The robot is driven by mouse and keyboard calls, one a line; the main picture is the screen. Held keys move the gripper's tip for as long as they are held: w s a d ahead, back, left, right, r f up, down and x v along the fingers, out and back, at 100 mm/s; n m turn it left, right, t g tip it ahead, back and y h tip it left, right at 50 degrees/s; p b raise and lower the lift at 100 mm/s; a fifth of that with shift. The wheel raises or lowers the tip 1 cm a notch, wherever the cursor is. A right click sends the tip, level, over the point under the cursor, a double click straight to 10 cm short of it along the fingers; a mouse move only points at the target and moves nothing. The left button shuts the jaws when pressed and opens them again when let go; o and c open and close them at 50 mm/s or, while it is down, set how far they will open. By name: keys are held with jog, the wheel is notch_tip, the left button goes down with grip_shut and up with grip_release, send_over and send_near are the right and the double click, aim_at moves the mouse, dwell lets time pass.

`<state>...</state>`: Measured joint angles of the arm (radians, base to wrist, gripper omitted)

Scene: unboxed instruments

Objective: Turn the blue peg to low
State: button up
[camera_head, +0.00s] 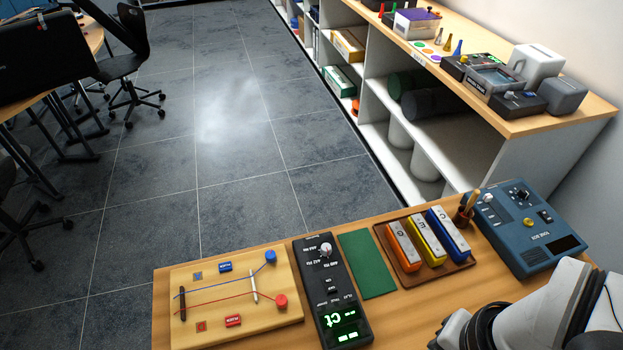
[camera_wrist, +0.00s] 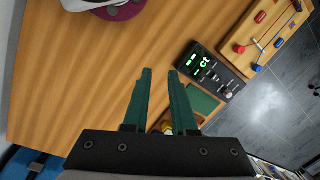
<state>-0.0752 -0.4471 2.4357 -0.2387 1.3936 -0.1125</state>
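The blue peg (camera_head: 270,257) is a round knob at the upper right corner of a light wooden string board (camera_head: 215,296) in the head view. A blue string runs from it across the board to a dark bar (camera_head: 183,303). The blue peg also shows small in the wrist view (camera_wrist: 257,68), at the upper right. A red peg (camera_head: 281,301) sits below it in the head view, with a red string. My gripper (camera_wrist: 160,72) is open and empty above bare table, well apart from the board. Its fingertips are not visible in the head view. I cannot read the peg's setting.
A black device with a green display (camera_head: 334,292) stands right of the board. Beyond it are a green mat (camera_head: 367,264), a tray of coloured bars (camera_head: 448,264) and a blue box with knobs (camera_head: 531,229). My arm is over the table's lower right. Bare table (camera_wrist: 70,85) fills the wrist view's left.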

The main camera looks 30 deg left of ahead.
jog(key=shift+o, duration=1.1)
jog(key=w+a+r+n, duration=0.2)
jog(key=w+a+n, duration=0.2)
jog(key=w+n, duration=0.1)
jog(key=shift+w+a, duration=0.25)
jog(key=shift+w, duration=0.55)
jog(key=shift+o, duration=1.1)
jog(key=w+a+n, duration=0.5)
jog(key=a, duration=0.1)
jog(key=shift+a+r+n+h, duration=0.2)
jog(key=shift+a+n+h, duration=0.1)
jog(key=shift+a+h, duration=0.1)
jog(key=w+a+n, duration=0.1)
jog(key=a, duration=0.2)
jog(key=w+a+f+n, duration=0.1)
jog(key=a+n, duration=0.1)
jog(key=w+a+n, duration=0.1)
jog(key=a+n, duration=0.1)
jog(key=a, duration=0.1)
jog(key=shift+a+f, duration=0.2)
jog(key=shift+a, duration=0.15)
jog(key=n, duration=0.8)
send_over(270, 254)
notch_tip(270, 254, down, 6)
jog(key=shift+h, duration=0.4)
notch_tip(270, 254, down, 14)
jog(key=shift+r, duration=0.2)
jog(key=shift+f, duration=0.5)
